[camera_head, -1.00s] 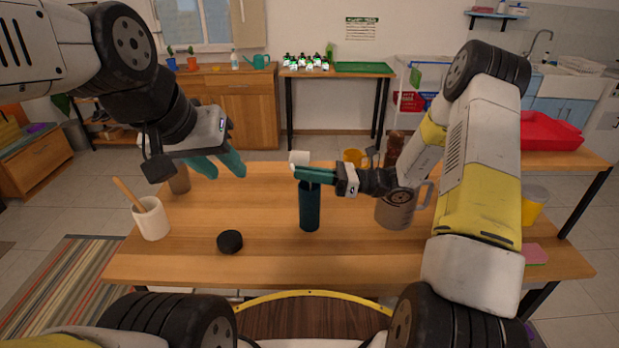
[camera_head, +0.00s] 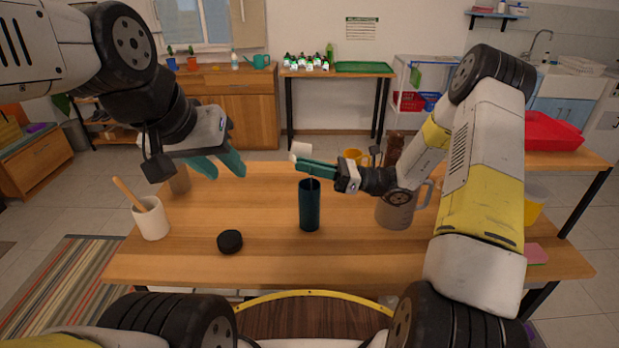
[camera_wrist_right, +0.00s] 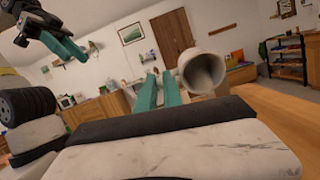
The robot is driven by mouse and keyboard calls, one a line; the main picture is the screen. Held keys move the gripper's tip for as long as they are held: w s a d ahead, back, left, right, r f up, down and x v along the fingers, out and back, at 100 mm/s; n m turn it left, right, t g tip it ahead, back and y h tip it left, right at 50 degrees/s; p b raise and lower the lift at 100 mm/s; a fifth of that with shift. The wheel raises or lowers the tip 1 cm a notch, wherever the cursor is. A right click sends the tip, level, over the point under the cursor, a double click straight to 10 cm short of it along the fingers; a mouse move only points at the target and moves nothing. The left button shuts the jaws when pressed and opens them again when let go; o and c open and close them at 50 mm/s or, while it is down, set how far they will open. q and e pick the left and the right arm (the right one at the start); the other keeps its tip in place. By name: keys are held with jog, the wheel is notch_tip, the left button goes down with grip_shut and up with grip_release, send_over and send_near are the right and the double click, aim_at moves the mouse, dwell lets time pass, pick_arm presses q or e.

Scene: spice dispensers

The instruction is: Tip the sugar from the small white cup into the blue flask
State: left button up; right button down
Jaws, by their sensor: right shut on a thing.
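The small white cup (camera_head: 302,148) is at the fingertips of my right gripper (camera_head: 300,164), which is shut on it. In the head view the cup is tilted, above and slightly left of the flask's mouth. In the right wrist view the cup (camera_wrist_right: 203,72) shows its open mouth beside the green fingers (camera_wrist_right: 158,92); no sugar can be made out. The dark blue-teal flask (camera_head: 309,208) stands upright and open on the table, below my right gripper. My left gripper (camera_head: 218,164) is open and empty above the table's left part.
A black round lid (camera_head: 230,241) lies left of the flask. A white pot with a wooden spoon (camera_head: 150,218) stands at the left. A large grey-brown mug (camera_head: 394,212) stands right of the flask, with a yellow mug (camera_head: 353,157) behind. The table's (camera_head: 265,265) front middle is clear.

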jog(key=shift+d+r+y, duration=0.15)
jog(key=shift+r+y, duration=0.35)
jog(key=shift+r, duration=0.35)
jog(key=shift+d+r+y, duration=0.1)
jog(key=shift+r+y, duration=0.4)
jog(key=shift+r, duration=0.35)
